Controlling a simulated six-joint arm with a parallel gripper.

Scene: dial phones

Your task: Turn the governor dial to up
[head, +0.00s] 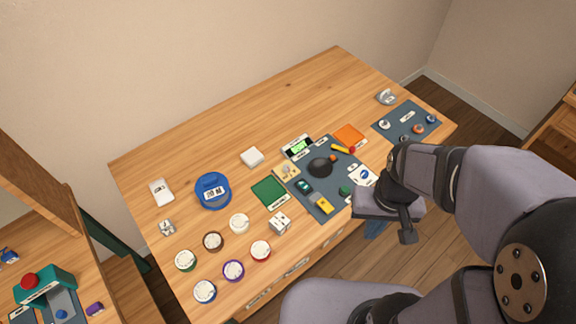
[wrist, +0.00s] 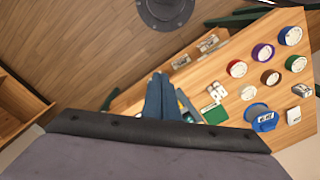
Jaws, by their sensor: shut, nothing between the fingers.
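A slate-blue panel (head: 317,203) lies at the right-centre of the wooden table in the head view. It carries a black round knob (head: 319,167), a white labelled piece (head: 363,175), a yellow block (head: 323,205) and other small controls. The labels are too small to read, so I cannot tell which control is the governor dial. My gripper (head: 375,229) is just off the table's front edge, partly hidden by my wrist, apart from the panel. In the wrist view my gripper's blue fingers (wrist: 159,76) are together and empty, covering part of the panel.
Several round labelled dials, such as a purple-rimmed one (head: 233,270), stand at the table's front left. A blue round device (head: 213,190) is behind them. A second slate panel (head: 404,119) with small knobs lies at the right end. The back of the table is clear.

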